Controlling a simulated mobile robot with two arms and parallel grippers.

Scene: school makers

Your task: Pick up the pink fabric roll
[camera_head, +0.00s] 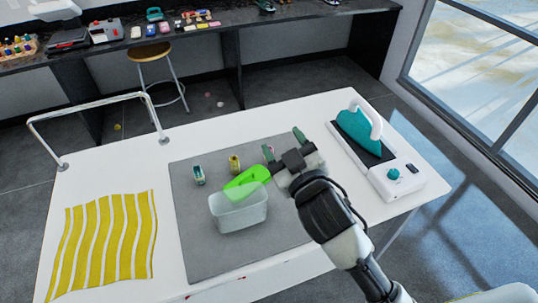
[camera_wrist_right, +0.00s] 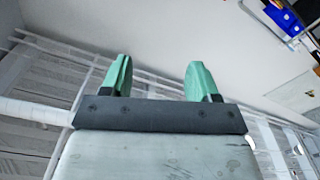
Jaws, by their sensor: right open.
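My right gripper (camera_head: 284,146) is over the mat's right part, beside the pink roll in the picture. Its green fingers are apart and empty, as the right wrist view (camera_wrist_right: 159,78) also shows. No roll shows in the wrist view. My left gripper is not in view.
A translucent bin (camera_head: 238,215) stands on the mat, with a bright green object (camera_head: 247,181) at its back edge. A teal iron (camera_head: 357,130) stands on its base at the right. Yellow striped fabric (camera_head: 105,240) lies left on the white table (camera_head: 115,170). A metal rail (camera_head: 85,107) rises behind.

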